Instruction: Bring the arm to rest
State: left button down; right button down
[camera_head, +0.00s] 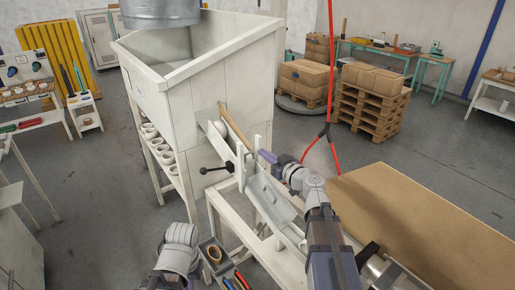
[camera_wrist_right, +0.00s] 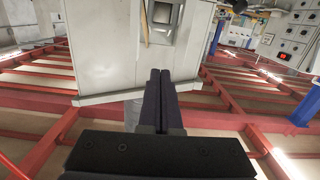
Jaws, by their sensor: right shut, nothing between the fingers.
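My right arm reaches in from the bottom right of the head view. Its gripper (camera_head: 264,155) is shut and empty, its dark fingers pointing at the white hopper cabinet. In the right wrist view the two fingers (camera_wrist_right: 160,85) lie side by side with no gap and nothing between them. Part of my left arm (camera_head: 178,250) shows at the bottom of the head view, but no left gripper fingers can be seen.
The white hopper (camera_head: 150,85) stands ahead, with a sloping chute (camera_head: 268,198) and a black-knobbed lever (camera_head: 217,169) close to my right gripper. A brown-topped surface (camera_head: 420,215) lies right. A tool tray (camera_head: 216,262) sits low in front. Boxes (camera_head: 373,78) on pallets stand behind.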

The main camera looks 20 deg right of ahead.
jog(key=shift+v, duration=2)
jog(key=shift+w, duration=0.1)
jog(key=s+a+f+n+g+y+b, duration=0.1)
jog(key=s+a+f+g+b, duration=0.2)
jog(key=a+f, duration=0.35)
jog(key=s+a+f+n+g, duration=0.1)
jog(key=s+a+f+g, duration=0.25)
jog(key=a+f, duration=0.3)
jog(key=s+a+f+n+g+y+b, duration=0.1)
jog(key=s+a+f+g+b, duration=0.15)
jog(key=a+f+g, duration=0.4)
jog(key=s+f+m+g+h+b, duration=0.3)
jog(key=s+f+h, duration=0.6)
jog(key=s, duration=0.6)
jog(key=shift+a+f+m+g+b, duration=0.3)
jog(key=shift+f+g+b, duration=0.15)
jog(key=shift+f, duration=0.5)
